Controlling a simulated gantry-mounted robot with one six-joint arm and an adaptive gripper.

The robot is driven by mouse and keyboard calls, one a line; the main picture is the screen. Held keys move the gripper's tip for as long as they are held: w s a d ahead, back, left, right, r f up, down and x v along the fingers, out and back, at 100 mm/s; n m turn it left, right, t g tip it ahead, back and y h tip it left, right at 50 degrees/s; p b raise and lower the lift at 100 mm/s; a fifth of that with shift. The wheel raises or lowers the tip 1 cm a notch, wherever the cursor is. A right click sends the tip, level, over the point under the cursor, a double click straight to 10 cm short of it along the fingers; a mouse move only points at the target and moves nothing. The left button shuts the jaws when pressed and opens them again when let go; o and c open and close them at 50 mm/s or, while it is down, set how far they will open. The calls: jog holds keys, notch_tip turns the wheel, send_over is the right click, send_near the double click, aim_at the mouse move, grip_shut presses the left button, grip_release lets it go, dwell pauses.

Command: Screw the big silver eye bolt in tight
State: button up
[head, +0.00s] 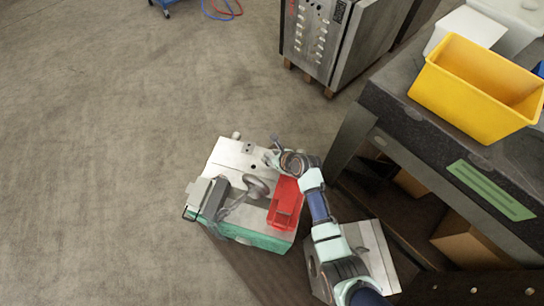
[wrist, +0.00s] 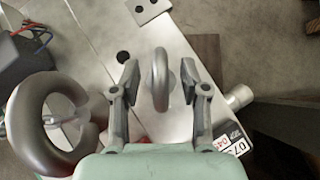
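A grey eye bolt (wrist: 160,78) stands between the fingertips of my gripper in the wrist view, its ring nearly edge-on. My gripper (wrist: 160,82) is open around it, with a gap on each side; it also shows in the head view (head: 271,155), over the mould base. A second, darker and larger-looking ring (wrist: 50,125) is at the left of the wrist view; it also shows in the head view (head: 257,186). The silver-topped mould base (head: 228,155) carries both. The eye bolt's thread and seat are hidden.
A red bin (head: 286,204) stands on the mould base beside my arm. A dark device with a cable (head: 208,198) sits on its left part. A workbench with a yellow bin (head: 440,92) is at the right. Open floor lies to the left.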

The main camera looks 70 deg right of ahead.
grip_shut()
jog(key=shift+r+m+p, duration=0.3)
jog(key=shift+r+p, duration=0.05)
jog(key=shift+p, duration=0.55)
jog(key=shift+w+a+m+g+h+p, duration=0.1)
jog(key=shift+m+g+h+p, duration=0.2)
jog(key=shift+m+h+p, duration=0.45)
jog(key=shift+f+m+g+p, duration=0.15)
jog(key=shift+m+g+p, duration=0.2)
jog(key=shift+p, duration=0.4)
jog(key=shift+f, duration=0.15)
jog(key=shift+o, duration=0.9)
grip_release()
